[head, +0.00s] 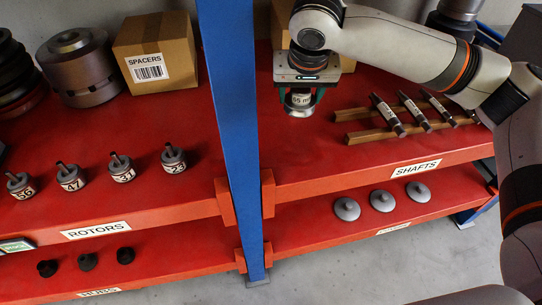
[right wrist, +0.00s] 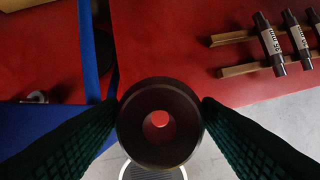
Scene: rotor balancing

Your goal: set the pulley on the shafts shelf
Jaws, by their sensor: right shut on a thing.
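My right gripper (head: 300,98) hangs above the red shafts shelf (head: 310,160), near the blue upright. It is shut on the pulley (head: 300,103), a round metal piece with a partly readable white label. In the right wrist view the pulley (right wrist: 159,122) is a dark ring with a centre hole, pinched between both green-black fingers (right wrist: 160,122). Red shelf shows through the hole. The shelf carries a SHAFTS label (head: 416,168) on its front edge. My left gripper is not in view.
Several labelled shafts (head: 387,114) lie across wooden rails (head: 360,135) right of the pulley. A blue post (head: 232,110) stands left. A cardboard box (head: 283,28) is partly hidden behind my arm. Several rotors (head: 174,158) stand on the left shelf. The shelf front below the gripper is bare.

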